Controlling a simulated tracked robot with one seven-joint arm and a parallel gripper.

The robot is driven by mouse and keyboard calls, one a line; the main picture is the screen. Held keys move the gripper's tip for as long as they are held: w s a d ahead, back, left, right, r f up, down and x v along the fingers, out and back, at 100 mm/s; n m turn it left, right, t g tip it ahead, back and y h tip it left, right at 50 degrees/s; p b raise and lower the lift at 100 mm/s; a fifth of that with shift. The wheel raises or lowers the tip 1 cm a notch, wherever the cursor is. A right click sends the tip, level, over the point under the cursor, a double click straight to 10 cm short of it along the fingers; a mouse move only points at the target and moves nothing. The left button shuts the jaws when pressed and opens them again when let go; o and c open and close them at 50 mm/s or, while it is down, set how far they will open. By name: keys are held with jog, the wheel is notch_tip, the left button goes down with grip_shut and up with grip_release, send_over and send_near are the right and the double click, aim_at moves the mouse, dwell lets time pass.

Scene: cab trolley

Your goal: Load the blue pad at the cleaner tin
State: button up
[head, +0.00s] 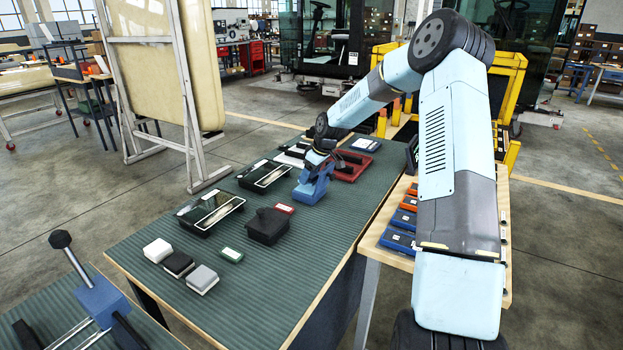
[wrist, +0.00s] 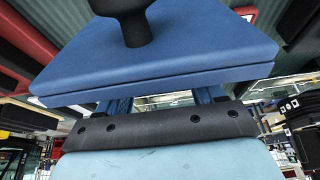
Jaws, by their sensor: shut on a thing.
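My gripper (head: 316,172) is shut on the blue pad (head: 311,191), low over the far part of the green ribbed mat. In the wrist view the blue pad (wrist: 190,45) fills the upper part, with a dark knob standing on its face. Whether the pad touches the mat cannot be told. Open black trays with glossy insides lie to the left, one nearer (head: 211,210) and one farther (head: 265,176). A dark block-like container (head: 268,226) stands in front of the pad. I cannot read which one is the cleaner tin.
A red tray (head: 352,168) lies just behind my gripper. A side bench (head: 400,258) holds blue and orange boxes. The near right of the mat (head: 270,290) is clear.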

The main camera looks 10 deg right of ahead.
jog(key=shift+r, duration=2.3)
